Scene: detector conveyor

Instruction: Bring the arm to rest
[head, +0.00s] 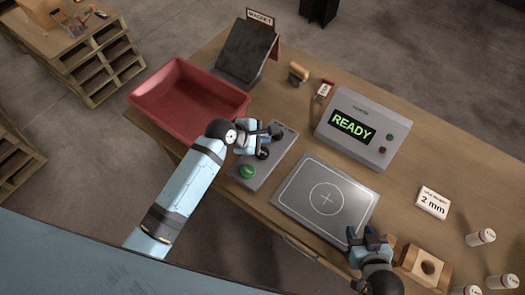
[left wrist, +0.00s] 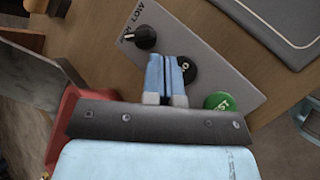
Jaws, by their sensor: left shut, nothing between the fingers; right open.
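My left gripper (head: 265,139) is over the grey control panel (head: 282,146) in the head view. Its blue fingers are shut and empty, and they also show in the left wrist view (left wrist: 167,76). A black knob (left wrist: 187,71) sits right by the fingertips; I cannot tell whether they touch it. A second black knob (left wrist: 145,37) is near the "LOW" marking. The green button (head: 248,171) is on the panel's near end. My right gripper (head: 371,237) is open and empty, at the near right corner of the plate with the crosshair (head: 300,185).
A red tray (head: 137,103) lies left of the panel. A grey box reading "READY" (head: 393,134) stands behind the plate. A wooden block with a hole (head: 412,268) is beside my right gripper. A "2 mm" card (head: 433,203) and several white cylinders (head: 480,237) are at right.

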